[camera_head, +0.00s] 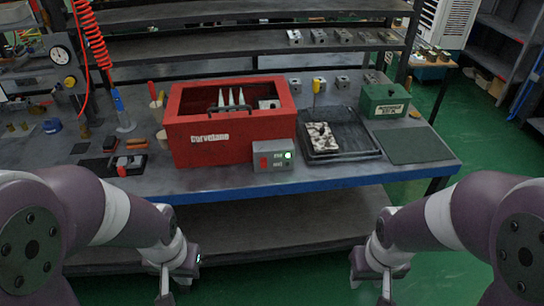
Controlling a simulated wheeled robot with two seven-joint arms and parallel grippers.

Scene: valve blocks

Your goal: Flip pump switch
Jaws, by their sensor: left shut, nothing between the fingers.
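The pump switch box (281,145) is small and grey and stands at the front edge of the bench, against the lower right of a red machine. It has a red switch (263,161) on its left and a lit green lamp (288,155) on its right. The switch's exact tilt is too small to tell. My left gripper (164,293) is shut and empty, in front of and below the bench edge, left of the box. My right gripper (386,293) hangs in front of the bench, right of the box. Its fingers are too small and overlapped to judge.
The red machine (207,140) with pale cones inside stands behind the box. A dark tray (345,155) with a mottled block (320,136) lies to the right, near a green box (384,101). Tools crowd the left. The blue bench edge (300,187) lies between my grippers and the box.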

